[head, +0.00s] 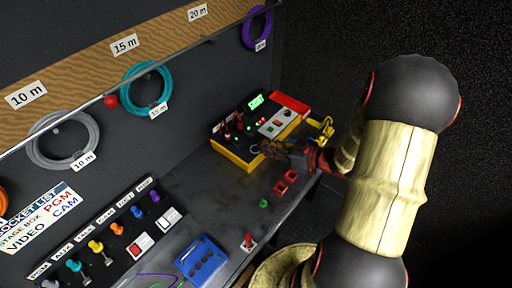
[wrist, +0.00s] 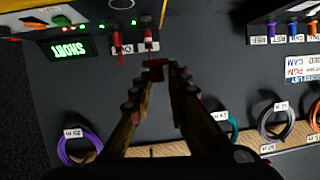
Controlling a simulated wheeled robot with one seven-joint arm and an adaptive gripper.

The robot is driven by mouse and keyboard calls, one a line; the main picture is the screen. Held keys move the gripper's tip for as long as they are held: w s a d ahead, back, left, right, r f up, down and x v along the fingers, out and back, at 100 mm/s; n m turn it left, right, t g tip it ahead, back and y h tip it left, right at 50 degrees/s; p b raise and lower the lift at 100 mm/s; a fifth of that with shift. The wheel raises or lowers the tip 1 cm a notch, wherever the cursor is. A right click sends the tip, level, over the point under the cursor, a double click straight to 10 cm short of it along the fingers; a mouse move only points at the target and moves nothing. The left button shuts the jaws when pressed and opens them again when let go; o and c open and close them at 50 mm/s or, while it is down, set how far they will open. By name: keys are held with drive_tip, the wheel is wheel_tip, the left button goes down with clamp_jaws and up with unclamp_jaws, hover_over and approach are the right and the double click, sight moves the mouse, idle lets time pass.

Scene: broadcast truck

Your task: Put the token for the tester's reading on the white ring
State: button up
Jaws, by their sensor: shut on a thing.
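The yellow and black tester (head: 240,145) stands on the bench at the back. Its green display reads SHORT in the wrist view (wrist: 69,48). My gripper (head: 272,149) is beside the tester's front right part. In the wrist view my gripper (wrist: 157,72) is shut on a small red token (wrist: 155,67), held between the fingertips. A pale ring (wrist: 122,3) shows at the top edge of the wrist view, partly cut off; I cannot tell for sure that it is the white ring. The held token is hidden in the head view.
Two red pieces (head: 285,182) and a green piece (head: 264,203) lie on the bench in front. A blue box (head: 201,259) and a panel with coloured plugs (head: 110,236) are nearer. Coiled cables (head: 147,88) hang on the back wall. Red probes (wrist: 118,50) stick out from the tester.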

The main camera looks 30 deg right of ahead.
drive_tip(key=w+f+b, duration=0.1)
drive_tip(key=w+f, duration=0.1)
drive_tip(key=w, duration=0.2)
drive_tip(key=b, duration=0.2)
hover_over(258, 151)
drive_tip(key=f, duration=0.5)
drive_tip(key=shift+s+a+f, duration=0.15)
drive_tip(key=shift+s, duration=0.15)
drive_tip(key=shift+w+f+b, duration=0.2)
drive_tip(key=shift+f+b, duration=0.4)
drive_tip(key=shift+f, duration=0.35)
drive_tip(key=shift+w+f+b, duration=0.15)
drive_tip(key=shift+f+b, duration=0.45)
drive_tip(key=shift+f, duration=0.3)
drive_tip(key=shift+f, duration=0.1)
drive_tip(key=o, duration=0.7)
drive_tip(key=shift+o, duration=0.4)
